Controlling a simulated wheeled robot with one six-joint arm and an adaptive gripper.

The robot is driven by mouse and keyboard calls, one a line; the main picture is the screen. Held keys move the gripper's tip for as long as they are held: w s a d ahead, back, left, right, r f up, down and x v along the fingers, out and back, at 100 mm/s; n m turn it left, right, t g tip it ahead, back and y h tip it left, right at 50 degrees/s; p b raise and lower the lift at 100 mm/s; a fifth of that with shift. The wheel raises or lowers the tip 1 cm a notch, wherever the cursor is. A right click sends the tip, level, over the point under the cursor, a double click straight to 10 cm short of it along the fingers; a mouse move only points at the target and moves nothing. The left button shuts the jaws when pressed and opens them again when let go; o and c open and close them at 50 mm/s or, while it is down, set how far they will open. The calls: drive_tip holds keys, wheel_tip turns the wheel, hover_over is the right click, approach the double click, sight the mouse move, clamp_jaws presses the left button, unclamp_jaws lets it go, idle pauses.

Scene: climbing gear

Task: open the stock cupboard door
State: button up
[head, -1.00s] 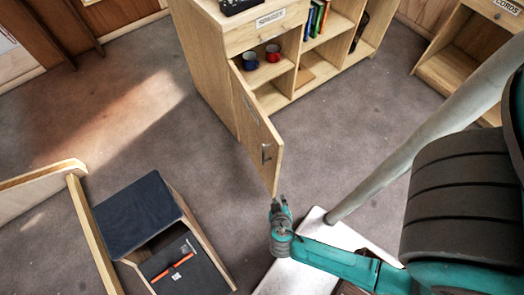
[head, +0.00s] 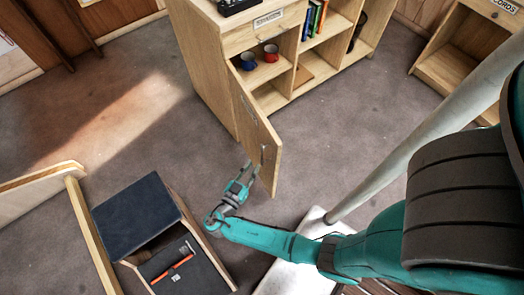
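The wooden stock cupboard (head: 205,75) stands at the top middle of the head view. Its door (head: 246,112), hinged at the left of the front, stands well ajar and sticks out toward me. A small metal handle (head: 264,155) is on the door's visible face near the free edge. My gripper (head: 250,170) is beside the lower, free end of the door, left of the handle. It looks empty. Its fingers are too small to tell how far apart they are, and I cannot tell whether it touches the door.
A red mug (head: 271,51) and a blue mug (head: 248,61) stand inside the cupboard; books (head: 315,18) fill a shelf to the right. A dark-topped box (head: 135,217) stands at the lower left near my gripper. Another wooden unit (head: 450,70) is at the upper right. Carpet between is clear.

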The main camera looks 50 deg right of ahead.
sight(262, 152)
drive_tip(key=d, duration=0.5)
drive_tip(key=w+d, duration=0.1)
drive_tip(key=d, duration=0.2)
drive_tip(key=shift+c, duration=0.2)
clamp_jaws()
